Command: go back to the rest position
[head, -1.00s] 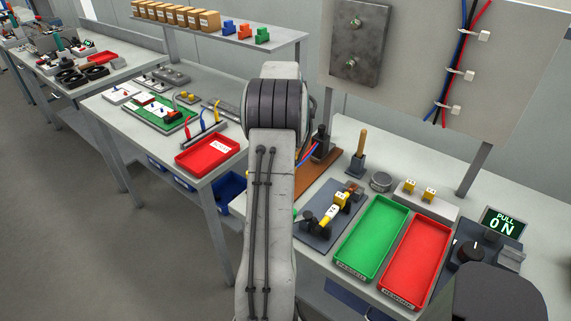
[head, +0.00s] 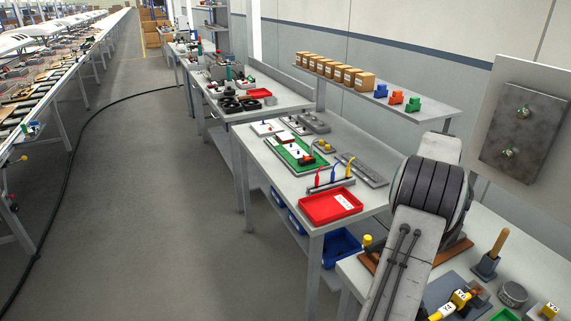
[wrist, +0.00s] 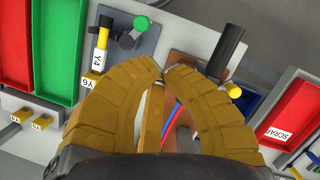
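My gripper (wrist: 163,74) shows in the wrist view as two tan ribbed fingers curving inward. Their tips meet or nearly meet, with nothing visible held between them. It hangs above the bench, over a brown board (wrist: 198,68) with red and blue wires (wrist: 178,118) partly hidden by the fingers. In the head view my arm stands at the lower right over the near bench; the gripper itself is not visible there.
A black upright part (wrist: 228,48) and a SCRAP tray (wrist: 293,118) lie right. The aisle floor (head: 150,180) is clear except for a black cable (head: 72,150).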

